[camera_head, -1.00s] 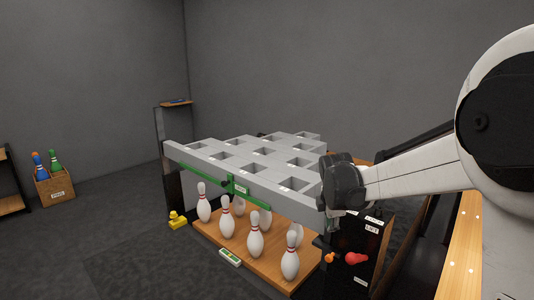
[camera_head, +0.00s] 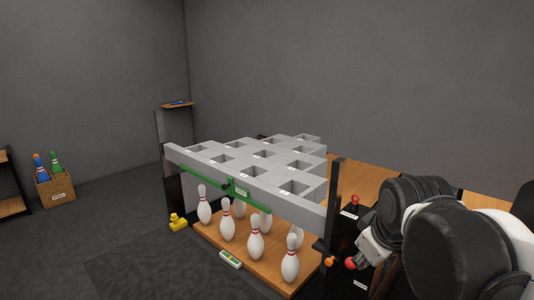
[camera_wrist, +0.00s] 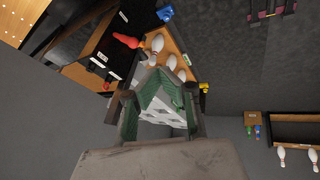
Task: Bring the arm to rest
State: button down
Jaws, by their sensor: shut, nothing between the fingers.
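My gripper (camera_head: 364,258) hangs at the front right in the head view, beside the right post of the pin rack. It is small there and partly hidden by my own dark and white arm links.
A dark post (camera_head: 334,200) rises at the rack's right.

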jog(key=s+f+m+t, duration=0.1)
jog(key=s+f+m, duration=0.1)
jog(key=s+m, duration=0.4)
jog(key=s, duration=0.4)
jog(key=shift+f+p, duration=0.15)
jog(key=shift+p, duration=0.2)
